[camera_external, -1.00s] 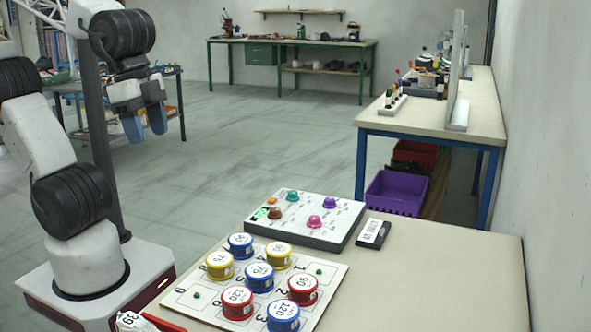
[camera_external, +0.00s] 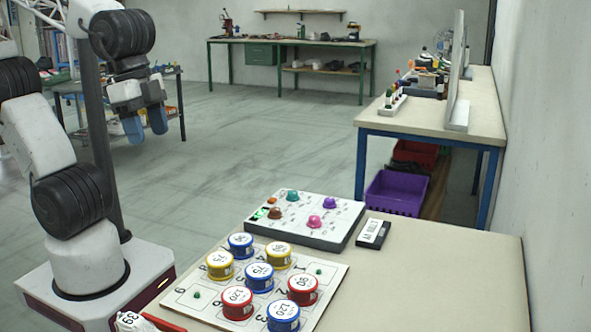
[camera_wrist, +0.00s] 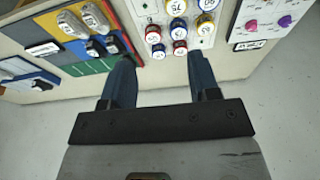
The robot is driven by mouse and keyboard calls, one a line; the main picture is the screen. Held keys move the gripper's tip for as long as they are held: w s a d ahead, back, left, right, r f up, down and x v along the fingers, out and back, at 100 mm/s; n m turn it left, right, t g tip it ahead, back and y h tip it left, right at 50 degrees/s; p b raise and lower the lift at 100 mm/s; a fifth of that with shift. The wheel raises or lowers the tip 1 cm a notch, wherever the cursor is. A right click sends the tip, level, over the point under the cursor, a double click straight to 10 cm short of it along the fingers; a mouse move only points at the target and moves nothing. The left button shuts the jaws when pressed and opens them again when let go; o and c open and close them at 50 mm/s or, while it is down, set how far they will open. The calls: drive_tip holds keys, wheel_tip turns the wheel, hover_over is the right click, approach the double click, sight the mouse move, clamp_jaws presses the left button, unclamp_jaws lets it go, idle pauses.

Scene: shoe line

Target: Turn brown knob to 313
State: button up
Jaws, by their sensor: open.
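The brown knob (camera_external: 275,213) is on the grey-white control panel (camera_external: 335,240) on the near table, at the panel's left front. Beside it are an orange button (camera_external: 271,200), a teal knob (camera_external: 292,196), a purple knob (camera_external: 330,202) and a pink knob (camera_external: 314,222). A small green display (camera_external: 260,214) is left of the brown knob; its digits are too small to read. My gripper (camera_external: 145,128) is open and empty, well left of the panel. In the wrist view my gripper (camera_wrist: 160,85) shows two spread blue fingers. The panel (camera_wrist: 240,30) is partly visible at top right there.
A board (camera_external: 185,300) with several numbered red, blue and yellow round containers lies in front of the panel. A black-and-white label block (camera_external: 372,233) lies right of the panel. A coloured board with shoes (camera_wrist: 85,30) shows in the wrist view. Open floor lies behind the table.

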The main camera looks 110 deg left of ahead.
drive_tip(key=n+g, duration=0.2)
drive_tip(key=g, duration=0.1)
hover_over(275, 209)
wheel_tip(275, 209, down, 18)
drive_tip(key=shift+d+r, duration=0.1)
drive_tip(key=shift+r, duration=0.05)
drive_tip(key=shift+f, duration=3.9)
drive_tip(key=c, duration=0.9)
